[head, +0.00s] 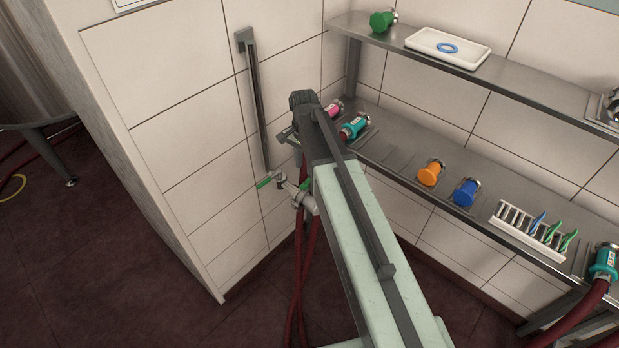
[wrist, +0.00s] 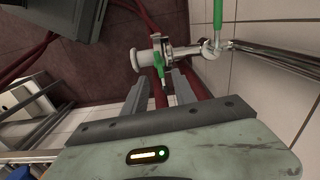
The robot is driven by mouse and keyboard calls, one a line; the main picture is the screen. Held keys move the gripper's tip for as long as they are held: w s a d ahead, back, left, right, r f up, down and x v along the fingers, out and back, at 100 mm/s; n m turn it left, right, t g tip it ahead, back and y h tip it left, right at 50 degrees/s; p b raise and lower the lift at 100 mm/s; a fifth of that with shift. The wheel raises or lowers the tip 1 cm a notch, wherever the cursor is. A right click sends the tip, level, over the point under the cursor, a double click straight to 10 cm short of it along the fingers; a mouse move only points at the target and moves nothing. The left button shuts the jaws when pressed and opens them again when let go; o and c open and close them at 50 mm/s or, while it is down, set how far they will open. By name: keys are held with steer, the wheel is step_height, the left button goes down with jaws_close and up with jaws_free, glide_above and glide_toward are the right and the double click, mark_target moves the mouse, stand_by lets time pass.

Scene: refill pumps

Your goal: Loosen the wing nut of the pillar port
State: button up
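The pillar port (head: 300,196) is a metal fitting low at the wall's corner, with a pale round end and dark red hoses hanging below it. In the wrist view the port (wrist: 172,54) lies just beyond my gripper (wrist: 160,77). The green wing nut (wrist: 158,64) hangs on the clamp there, in line with the gap between my fingers. My fingers are apart, with nothing seen held; a red hose shows behind the gap. A green lever handle (wrist: 217,12) stands on the pipe to the right. In the head view my arm hides much of the gripper.
A steel shelf (head: 400,166) at the right holds an orange cap (head: 431,172), a blue cap (head: 466,191), a teal coupling (head: 354,126) and a white rack (head: 527,232). An upper shelf bears a white tray (head: 447,48).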

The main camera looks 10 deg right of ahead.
mark_target(305, 181)
step_height(305, 181, down, 8)
steer(key=b, duration=0.7)
steer(key=shift+r, duration=0.15)
